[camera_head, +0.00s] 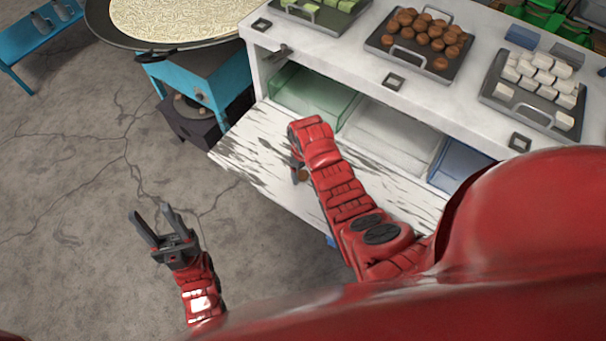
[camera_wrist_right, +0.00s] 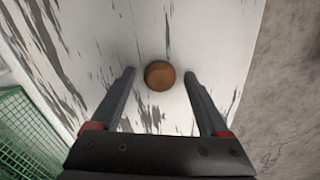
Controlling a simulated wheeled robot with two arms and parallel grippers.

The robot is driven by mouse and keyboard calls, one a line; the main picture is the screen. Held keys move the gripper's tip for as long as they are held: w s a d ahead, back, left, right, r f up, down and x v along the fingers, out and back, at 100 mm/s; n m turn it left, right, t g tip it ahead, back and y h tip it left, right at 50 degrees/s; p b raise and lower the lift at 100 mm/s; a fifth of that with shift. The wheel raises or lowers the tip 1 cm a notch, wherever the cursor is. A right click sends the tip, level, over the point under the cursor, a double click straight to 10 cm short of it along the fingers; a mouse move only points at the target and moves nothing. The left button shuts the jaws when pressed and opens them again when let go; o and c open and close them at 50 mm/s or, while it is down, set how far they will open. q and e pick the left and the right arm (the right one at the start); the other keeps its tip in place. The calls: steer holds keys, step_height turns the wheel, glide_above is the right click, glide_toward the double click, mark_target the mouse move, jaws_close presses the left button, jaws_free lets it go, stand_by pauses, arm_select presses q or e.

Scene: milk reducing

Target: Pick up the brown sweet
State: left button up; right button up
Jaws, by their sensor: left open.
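A single round brown sweet (camera_wrist_right: 160,75) lies on the worn white lower shelf (camera_wrist_right: 205,30). In the right wrist view it appears between the tips of my right gripper (camera_wrist_right: 159,74), with a gap on both sides. The right gripper is open and points down at the shelf. In the head view a bit of the brown sweet (camera_head: 302,175) shows beside the right gripper (camera_head: 296,171), which is mostly hidden by my red right arm. My left gripper (camera_head: 150,211) is open and empty over the floor.
Above the shelf, a counter holds a tray of brown sweets (camera_head: 410,55), a tray of white cubes (camera_head: 495,85) and a tray of green pieces (camera_head: 315,18). A green bin (camera_head: 312,100) and a blue bin (camera_head: 455,165) sit below. A large pan (camera_head: 95,25) stands left.

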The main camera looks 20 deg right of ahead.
jaws_close()
steer(key=shift+r, duration=0.1)
stand_by(0.3)
